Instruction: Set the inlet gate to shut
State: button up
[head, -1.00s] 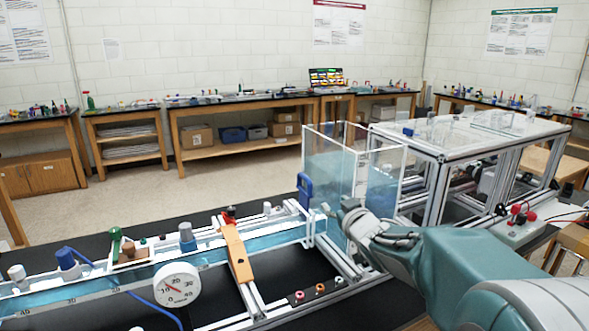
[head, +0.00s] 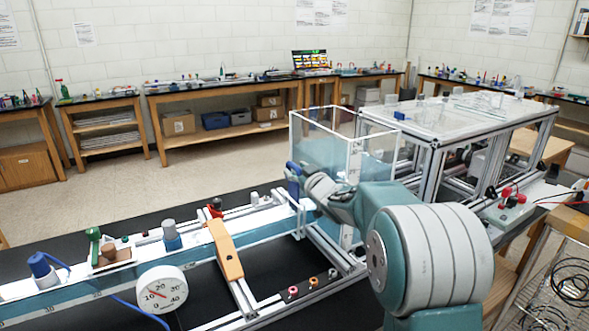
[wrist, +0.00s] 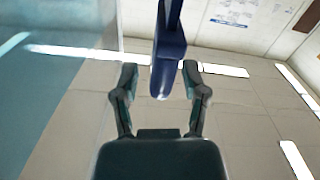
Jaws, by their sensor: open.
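The inlet gate's blue handle (head: 293,184) stands upright at the tank end of the water channel (head: 110,277). In the wrist view the dark blue handle (wrist: 168,68) hangs down from the top edge, its rounded end between my fingertips. My gripper (wrist: 159,68) is open, one finger on each side of the handle, with a visible gap on both sides. In the head view my gripper (head: 304,172) overlaps the handle's right side. The gate plate below the handle is hard to make out, so I cannot tell how far it is raised.
A clear water tank (head: 340,150) stands just behind and right of the handle. An orange crossbar (head: 226,250), a round dial gauge (head: 161,289) and several knobs sit along the channel. An aluminium frame (head: 440,150) with a clear top stands to the right.

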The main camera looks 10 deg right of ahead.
aim_at(294, 184)
jog(key=shift+w+a, duration=0.2)
jog(key=shift+w, duration=0.45)
grip_shut()
jog(key=shift+f, duration=2.85)
grip_release()
jog(key=shift+r, duration=0.1)
